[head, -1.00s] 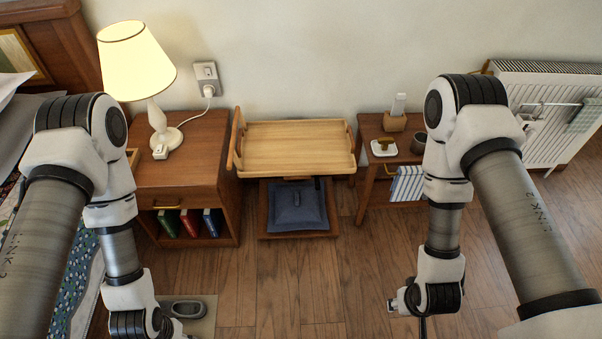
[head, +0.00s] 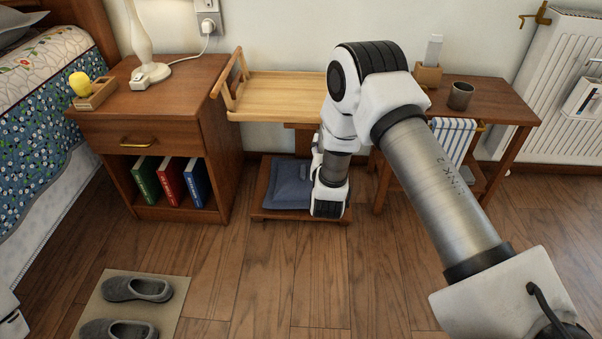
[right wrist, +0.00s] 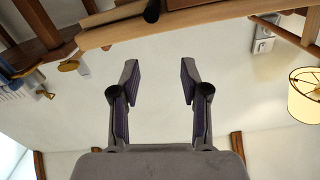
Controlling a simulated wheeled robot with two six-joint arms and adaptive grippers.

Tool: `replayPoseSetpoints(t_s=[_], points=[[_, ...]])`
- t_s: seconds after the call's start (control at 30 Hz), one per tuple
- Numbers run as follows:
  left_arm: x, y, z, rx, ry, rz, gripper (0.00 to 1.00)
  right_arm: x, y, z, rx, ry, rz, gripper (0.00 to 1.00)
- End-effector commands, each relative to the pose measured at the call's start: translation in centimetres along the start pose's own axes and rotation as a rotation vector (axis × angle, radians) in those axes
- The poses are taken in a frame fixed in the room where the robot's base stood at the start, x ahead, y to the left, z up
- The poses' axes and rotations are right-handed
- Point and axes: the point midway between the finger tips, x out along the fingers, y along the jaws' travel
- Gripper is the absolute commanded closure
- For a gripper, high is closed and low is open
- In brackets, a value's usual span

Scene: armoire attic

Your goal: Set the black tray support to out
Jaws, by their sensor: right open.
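The wooden tray (head: 270,90) with raised end handles is fixed by the wall between the bedside cabinet and a side table. In the right wrist view, which looks upside down, the underside of the tray (right wrist: 205,18) runs along the top. A short black rod end, which looks like the black tray support (right wrist: 152,11), shows there against the tray. My right gripper (right wrist: 158,72) is open and empty, with the support beyond its fingertips and apart from them. In the head view my right arm hides the gripper and support. My left gripper is not in view.
The bedside cabinet (head: 150,125) stands left of the tray. The side table (head: 500,100), with a cup (head: 461,95) and hanging striped towel (head: 455,140), stands right. A low stool with a blue cushion (head: 290,185) sits below. Floor in front is clear except slippers (head: 137,288).

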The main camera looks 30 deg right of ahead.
Motion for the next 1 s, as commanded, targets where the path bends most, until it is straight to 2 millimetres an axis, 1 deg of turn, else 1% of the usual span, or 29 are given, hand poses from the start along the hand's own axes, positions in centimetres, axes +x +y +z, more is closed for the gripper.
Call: replayPoseSetpoints(t_s=[0.03,0.1,0.13,0.27,0.37,0.6,0.7,0.8,1.0], points=[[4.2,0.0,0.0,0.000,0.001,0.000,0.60,0.4,0.7,3.5,0.009,0.012,0.002,0.55],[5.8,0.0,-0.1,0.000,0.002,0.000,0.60,0.7,0.9,4.3,0.016,0.021,0.003,0.55],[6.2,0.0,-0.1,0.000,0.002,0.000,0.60,0.7,0.9,4.5,0.018,0.024,0.003,0.55],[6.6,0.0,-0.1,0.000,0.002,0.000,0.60,1.0,0.9,4.5,0.022,0.029,0.002,0.55],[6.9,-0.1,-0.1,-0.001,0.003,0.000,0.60,1.9,0.9,4.3,0.023,0.030,0.003,0.55],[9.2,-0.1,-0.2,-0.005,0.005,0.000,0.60,6.5,1.0,4.4,0.023,0.030,0.004,0.55],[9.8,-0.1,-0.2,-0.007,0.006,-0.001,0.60,7.9,0.9,4.2,0.022,0.029,0.003,0.55],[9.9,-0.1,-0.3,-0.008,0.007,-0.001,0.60,8.5,0.8,4.0,0.021,0.027,0.001,0.55],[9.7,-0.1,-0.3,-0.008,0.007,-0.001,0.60,8.6,0.8,3.9,0.020,0.026,0.001,0.55]])
